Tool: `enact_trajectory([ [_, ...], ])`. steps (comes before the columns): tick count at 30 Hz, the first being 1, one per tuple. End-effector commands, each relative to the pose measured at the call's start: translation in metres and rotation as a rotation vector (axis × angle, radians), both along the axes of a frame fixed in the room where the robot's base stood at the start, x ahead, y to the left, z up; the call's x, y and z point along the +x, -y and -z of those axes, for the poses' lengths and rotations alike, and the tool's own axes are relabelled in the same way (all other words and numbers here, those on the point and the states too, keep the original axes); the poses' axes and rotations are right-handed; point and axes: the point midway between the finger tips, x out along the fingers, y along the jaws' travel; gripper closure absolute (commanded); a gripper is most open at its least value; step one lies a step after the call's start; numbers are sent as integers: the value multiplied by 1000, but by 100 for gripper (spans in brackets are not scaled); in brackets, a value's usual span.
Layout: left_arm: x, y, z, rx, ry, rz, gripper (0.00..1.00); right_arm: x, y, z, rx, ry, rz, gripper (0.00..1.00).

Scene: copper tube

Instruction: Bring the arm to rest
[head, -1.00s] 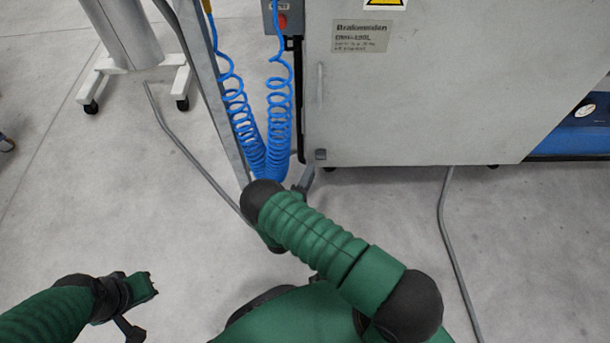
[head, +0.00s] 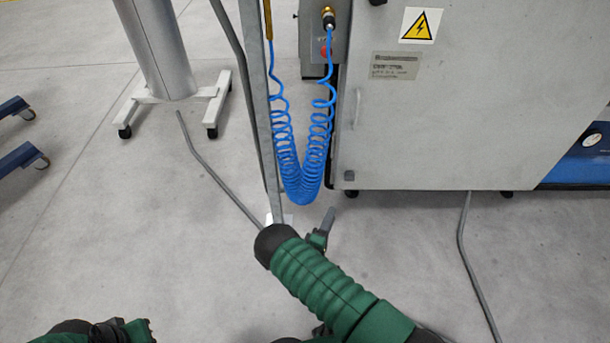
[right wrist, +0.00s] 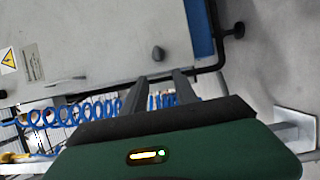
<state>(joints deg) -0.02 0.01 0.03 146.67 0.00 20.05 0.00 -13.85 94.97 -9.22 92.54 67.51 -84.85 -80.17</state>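My right arm crosses the lower middle of the head view. Its gripper (head: 322,228) shows partly past the arm's black end, over the floor before the cabinet. In the right wrist view two dark fingers (right wrist: 160,85) stand apart with a gap between them and nothing held. My left gripper (head: 128,331) is at the bottom left edge of the head view, mostly cut off, and its fingers cannot be made out. No copper tube shows in these frames.
A grey cabinet (head: 450,110) stands ahead at the right. Blue coiled hoses (head: 303,165) hang beside a grey post (head: 262,110), close beyond my right arm. A wheeled stand (head: 160,60) is at the back left.

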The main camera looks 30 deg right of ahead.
Motion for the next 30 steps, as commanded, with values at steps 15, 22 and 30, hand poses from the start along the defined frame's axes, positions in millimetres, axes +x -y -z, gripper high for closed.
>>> enact_trajectory([
  [15,0,0,-8,0,0,-1,100,74,-104,-89,1058,72,-83,65],
  [22,0,0,-12,0,0,-1,100,-7,-172,-167,1483,-107,30,65],
  [30,0,0,-15,0,0,-1,100,-129,-181,-214,1572,-280,251,65],
])
